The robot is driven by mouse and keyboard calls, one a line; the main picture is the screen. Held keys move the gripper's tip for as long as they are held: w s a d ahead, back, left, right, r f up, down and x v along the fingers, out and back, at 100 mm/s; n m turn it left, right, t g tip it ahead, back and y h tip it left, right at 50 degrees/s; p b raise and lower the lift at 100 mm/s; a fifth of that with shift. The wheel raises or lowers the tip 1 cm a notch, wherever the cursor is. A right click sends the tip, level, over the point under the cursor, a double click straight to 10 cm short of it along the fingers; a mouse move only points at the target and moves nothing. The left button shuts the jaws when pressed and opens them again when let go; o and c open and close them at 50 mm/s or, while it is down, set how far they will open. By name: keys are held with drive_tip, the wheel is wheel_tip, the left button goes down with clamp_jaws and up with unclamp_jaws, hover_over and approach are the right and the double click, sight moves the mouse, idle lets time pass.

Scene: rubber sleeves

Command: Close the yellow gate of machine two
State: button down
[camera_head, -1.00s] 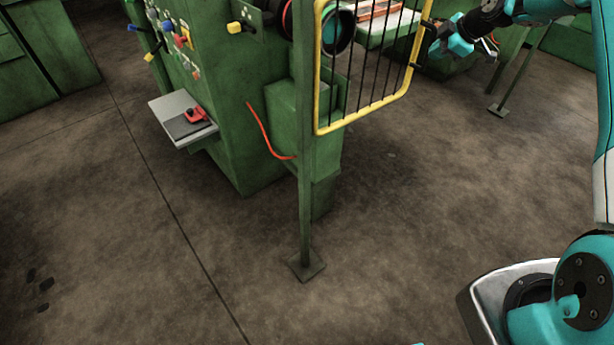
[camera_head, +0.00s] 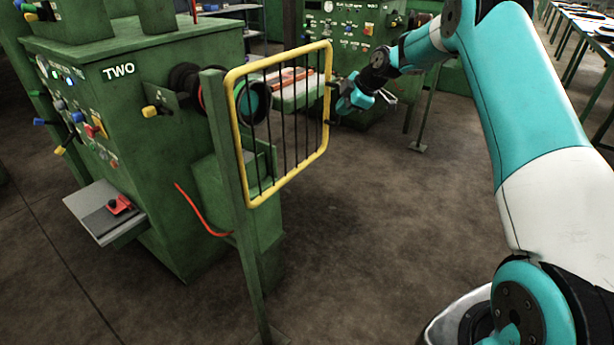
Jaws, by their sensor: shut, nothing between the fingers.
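The yellow gate (camera_head: 234,130) is a rounded yellow frame with thin black vertical bars. It hangs from a green post (camera_head: 233,180) and stands out to the right of machine two (camera_head: 170,115), a green cabinet marked TWO. The gate stands open. A dark handle (camera_head: 331,120) is on its right edge. My gripper (camera_head: 346,103), teal and black, is shut and empty close beside that right edge, near the handle. I cannot tell whether it touches the gate.
A grey shelf with a red part (camera_head: 119,205) juts from the machine's front left. A red cable (camera_head: 190,205) hangs near the post. Another green machine (camera_head: 345,50) stands behind. The floor (camera_head: 350,230) right of the gate is clear.

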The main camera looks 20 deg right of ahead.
drive_tip(key=s+d+f+b+v, duration=0.1)
drive_tip(key=b+v, duration=0.1)
drive_tip(key=v, duration=0.9)
drive_tip(key=shift+s+d, duration=0.2)
drive_tip(key=shift+s, duration=0.4)
drive_tip(key=s+a+r+m+g+p, duration=0.1)
drive_tip(key=s+a+r, duration=0.1)
drive_tip(key=s+a, duration=0.45)
drive_tip(key=s+a+r+m+g+y, duration=0.1)
drive_tip(key=s+a+r+m, duration=0.15)
drive_tip(key=a, duration=0.65)
drive_tip(key=s+a+r+g+p, duration=0.1)
drive_tip(key=s+a, duration=0.5)
drive_tip(key=a, duration=0.2)
drive_tip(key=s+a+f+m+g, duration=0.1)
drive_tip(key=s+a, duration=0.3)
drive_tip(key=s, duration=0.7)
drive_tip(key=s+a+f+m+g, duration=0.2)
drive_tip(key=s+a+m, duration=0.1)
drive_tip(key=s, duration=0.9)
drive_tip(key=shift+s+a+p, duration=0.3)
drive_tip(key=shift+s+a, duration=0.05)
drive_tip(key=shift+a, duration=0.15)
drive_tip(key=shift+m, duration=0.25)
